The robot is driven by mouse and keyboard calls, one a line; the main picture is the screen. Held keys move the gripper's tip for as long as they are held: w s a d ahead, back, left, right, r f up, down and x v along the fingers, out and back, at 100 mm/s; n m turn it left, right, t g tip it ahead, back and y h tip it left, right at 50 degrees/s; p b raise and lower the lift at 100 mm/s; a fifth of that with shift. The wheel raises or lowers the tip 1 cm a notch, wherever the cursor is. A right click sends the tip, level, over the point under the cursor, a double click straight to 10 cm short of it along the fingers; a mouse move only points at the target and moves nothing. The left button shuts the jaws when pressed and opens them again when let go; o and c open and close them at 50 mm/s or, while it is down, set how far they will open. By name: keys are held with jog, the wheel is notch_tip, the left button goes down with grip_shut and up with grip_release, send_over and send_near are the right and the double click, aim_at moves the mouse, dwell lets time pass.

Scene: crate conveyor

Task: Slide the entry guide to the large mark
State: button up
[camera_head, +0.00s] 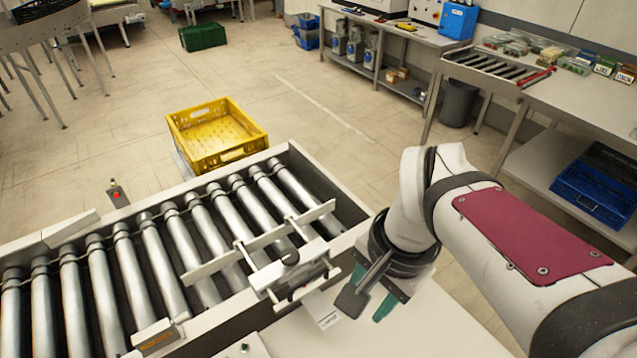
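The entry guide (235,257) is a pale rail lying across the rollers near the right end of the conveyor.
The roller conveyor (112,318) fills the lower left. A block with an orange label (155,338) sits on its near rail. A yellow crate (215,135) stands beyond the conveyor. A post with a red button (117,194) stands at the far rail. A workbench (590,105) is at the right.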

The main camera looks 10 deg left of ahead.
jog(key=m, duration=0.2)
send_near(309, 279)
jog(key=shift+t, duration=0.4)
jog(key=f, duration=0.5)
jog(key=a+f, duration=0.1)
jog(key=f, duration=0.1)
jog(key=shift+w+f, duration=0.25)
jog(key=shift+f, duration=0.1)
jog(key=shift+c, duration=0.3)
grip_shut()
